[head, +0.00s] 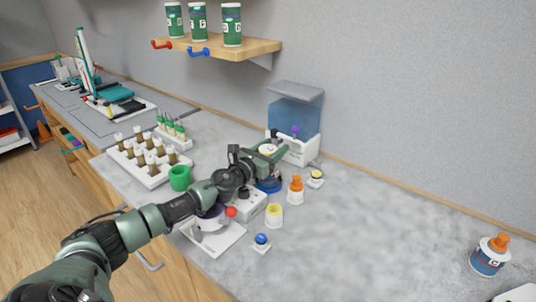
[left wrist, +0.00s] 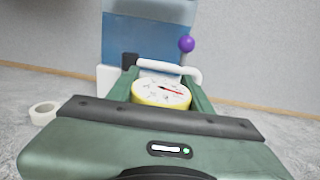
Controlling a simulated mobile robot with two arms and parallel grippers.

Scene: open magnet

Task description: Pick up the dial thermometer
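The dial thermometer (left wrist: 162,91) has a round white face with a red needle and a yellow rim. It sits between the two fingers of my left gripper (left wrist: 161,94), which appear to press on both its sides. In the head view the dial (head: 267,149) shows between the fingers of my left gripper (head: 270,151), in front of the blue-and-white container. Its underside is hidden, so I cannot tell whether it touches anything below. My right gripper is not in view.
The blue-and-white container (head: 293,108) stands close behind the gripper, with a purple ball (left wrist: 186,44) near it. An orange-topped bottle (head: 295,190), a yellow-topped cup (head: 274,216) and a blue button (head: 261,239) stand nearby.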

